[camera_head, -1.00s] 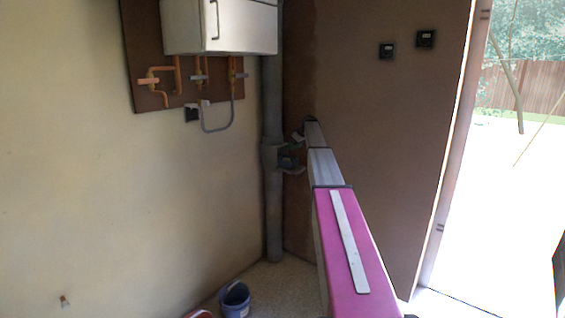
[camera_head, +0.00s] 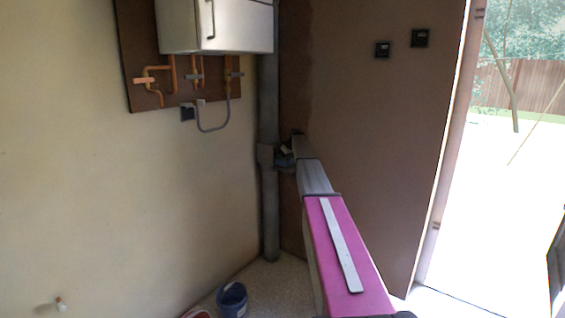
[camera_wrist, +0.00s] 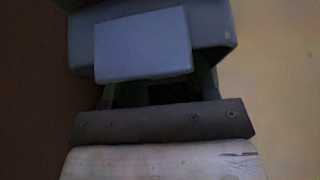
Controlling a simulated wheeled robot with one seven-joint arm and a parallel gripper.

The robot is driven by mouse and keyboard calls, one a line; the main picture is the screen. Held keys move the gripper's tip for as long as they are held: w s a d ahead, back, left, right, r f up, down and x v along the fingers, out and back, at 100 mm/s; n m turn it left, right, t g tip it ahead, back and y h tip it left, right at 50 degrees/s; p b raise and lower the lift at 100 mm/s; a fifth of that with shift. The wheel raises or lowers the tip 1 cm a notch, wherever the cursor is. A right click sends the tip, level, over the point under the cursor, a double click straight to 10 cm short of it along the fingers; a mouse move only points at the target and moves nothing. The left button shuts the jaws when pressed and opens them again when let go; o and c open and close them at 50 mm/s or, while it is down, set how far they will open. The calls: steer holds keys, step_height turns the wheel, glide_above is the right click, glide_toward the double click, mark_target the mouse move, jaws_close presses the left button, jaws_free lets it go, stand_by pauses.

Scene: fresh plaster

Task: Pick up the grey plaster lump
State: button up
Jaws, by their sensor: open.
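I cannot make out a grey plaster lump in either view. My gripper (camera_head: 285,157) shows small and dark at the far end of my pink and grey arm in the head view, in front of the grey vertical pipe (camera_head: 269,215). Its jaws are open; I see nothing held between them, though the detail is too small to be sure. The wrist view is dim and close. It shows a blue-grey block (camera_wrist: 143,45), a dark bar with screws (camera_wrist: 160,121) and a pale, scuffed surface (camera_wrist: 165,162) at the bottom. I cannot tell what these belong to.
A white boiler (camera_head: 215,25) with copper pipes hangs on a brown board (camera_head: 130,55) at upper left. A blue bucket (camera_head: 232,298) stands on the speckled floor (camera_head: 275,285), beside a partly cut-off red-rimmed container (camera_head: 198,314). A bright doorway (camera_head: 490,210) opens at right.

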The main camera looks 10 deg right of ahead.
steer(key=c, duration=0.7)
steer(key=shift+r, duration=0.1)
steer(key=shift+s+r, duration=0.25)
steer(key=shift+r, duration=0.15)
step_height(320, 180, up, 6)
steer(key=shift+w+r, duration=0.1)
steer(key=shift+r, duration=0.1)
steer(key=s, duration=0.6)
steer(key=s+a, duration=0.1)
steer(key=s, duration=0.6)
steer(key=s+a, duration=0.1)
steer(key=s, duration=0.5)
steer(key=shift+s+a+f, duration=0.15)
steer(key=shift+s+a, duration=0.1)
steer(key=shift+s, duration=0.05)
